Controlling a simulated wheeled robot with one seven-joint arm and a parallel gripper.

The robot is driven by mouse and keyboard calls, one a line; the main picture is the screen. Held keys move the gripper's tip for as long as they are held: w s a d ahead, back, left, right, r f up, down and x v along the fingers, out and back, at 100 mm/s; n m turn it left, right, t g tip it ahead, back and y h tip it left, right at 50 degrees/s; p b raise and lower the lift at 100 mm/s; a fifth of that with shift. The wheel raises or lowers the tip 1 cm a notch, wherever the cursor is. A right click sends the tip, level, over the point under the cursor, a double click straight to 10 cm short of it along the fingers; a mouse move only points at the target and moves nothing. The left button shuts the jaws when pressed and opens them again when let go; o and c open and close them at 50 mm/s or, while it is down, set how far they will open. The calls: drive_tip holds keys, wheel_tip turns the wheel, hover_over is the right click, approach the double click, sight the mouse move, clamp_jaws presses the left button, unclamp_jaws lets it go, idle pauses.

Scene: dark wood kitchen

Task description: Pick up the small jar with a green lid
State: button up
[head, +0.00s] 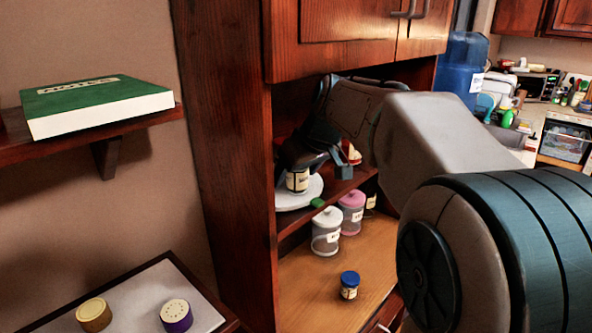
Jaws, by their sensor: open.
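A small green piece (318,203) shows at the front edge of the cabinet's middle shelf; I cannot tell whether it is a jar's lid. A small labelled jar (297,181) stands by a white round plate or dish (312,190) on that shelf. The jar's top is dark and partly covered by my gripper, so its lid colour is unclear. My gripper (318,164) is open inside the shelf opening, right at this jar. I cannot tell whether the fingers are around it or only in front of it.
Below stand a white-lidded canister (326,232), a pink-lidded canister (351,212) and a blue-lidded jar (349,285). The cabinet's side panel (222,150) and upper doors (345,30) enclose the opening.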

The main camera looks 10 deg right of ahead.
drive_tip(key=c, duration=1.2)
drive_tip(key=shift+r, duration=0.15)
